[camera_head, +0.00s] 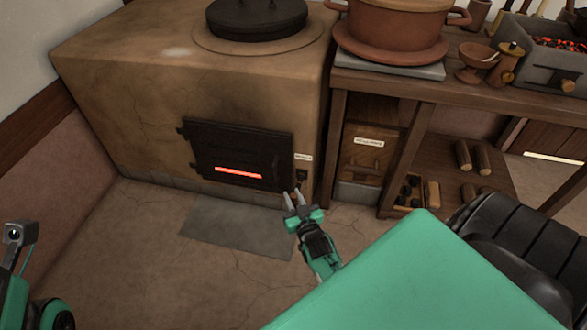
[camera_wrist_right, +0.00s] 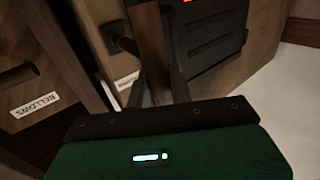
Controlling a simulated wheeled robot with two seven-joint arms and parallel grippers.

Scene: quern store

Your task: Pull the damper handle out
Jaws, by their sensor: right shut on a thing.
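The damper handle (camera_head: 301,177) is a small dark fitting low on the right front edge of the clay stove (camera_head: 130,110), under a white label. The exact contact is hard to see. Part of my left arm shows at the lower left edge, but its fingers do not show.
A black firebox door (camera_head: 236,146) with a glowing slot is just left of the handle. A wooden bench (camera_head: 410,92) stands close on the right, with a labelled bellows box (camera_head: 366,160) beneath. A grey floor plate (camera_head: 238,226) lies in front. The floor at left is clear.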

